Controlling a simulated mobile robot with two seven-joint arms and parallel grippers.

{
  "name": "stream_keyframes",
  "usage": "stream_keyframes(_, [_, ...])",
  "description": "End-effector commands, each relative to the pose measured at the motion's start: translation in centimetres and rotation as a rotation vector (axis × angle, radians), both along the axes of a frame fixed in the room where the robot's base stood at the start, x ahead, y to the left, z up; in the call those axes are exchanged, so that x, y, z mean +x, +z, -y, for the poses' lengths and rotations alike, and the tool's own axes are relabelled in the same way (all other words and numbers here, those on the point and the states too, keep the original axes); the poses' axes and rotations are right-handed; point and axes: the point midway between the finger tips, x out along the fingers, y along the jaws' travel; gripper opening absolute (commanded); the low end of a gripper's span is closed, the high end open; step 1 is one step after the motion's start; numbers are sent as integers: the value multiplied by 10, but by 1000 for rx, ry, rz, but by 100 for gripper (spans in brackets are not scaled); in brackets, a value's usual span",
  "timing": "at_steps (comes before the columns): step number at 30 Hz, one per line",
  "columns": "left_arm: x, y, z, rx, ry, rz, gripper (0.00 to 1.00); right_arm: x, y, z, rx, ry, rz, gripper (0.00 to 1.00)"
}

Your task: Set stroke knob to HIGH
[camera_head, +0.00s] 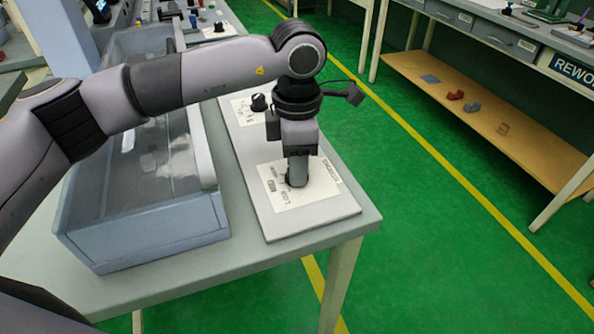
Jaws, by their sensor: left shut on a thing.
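My left arm comes in from the left, and my left gripper (297,176) points down over the near label plate (316,193) of a light grey panel (290,222). The gripper is shut on a dark knob (297,183) at that plate, and the knob is mostly hidden by it. The printing around the knob is too small to read, so its setting cannot be told. A second black knob (259,102) stands on another white plate farther back on the same panel. My right gripper is not in view.
A blue-grey clear-sided bin (150,239) stands on the table left of the panel. The table's front right corner (362,222) is close to the panel. A shelf bench marked REWORK (572,69) stands across the green floor at right.

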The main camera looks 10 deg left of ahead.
Motion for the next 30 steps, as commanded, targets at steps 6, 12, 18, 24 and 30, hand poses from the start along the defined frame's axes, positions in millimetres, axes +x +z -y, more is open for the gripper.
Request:
stream_keyframes(6, [1,-2,1,-3,-206,4,3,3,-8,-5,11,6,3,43])
stream_keyframes(12, [0,-1,1,-2,-378,4,3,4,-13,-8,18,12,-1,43])
stream_keyframes(18, [0,0,1,-3,-516,4,3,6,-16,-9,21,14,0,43])
stream_keyframes(24, [0,1,1,-3,-606,4,3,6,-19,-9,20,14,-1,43])
stream_keyframes(30, [0,1,1,-4,-648,4,3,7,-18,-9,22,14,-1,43])
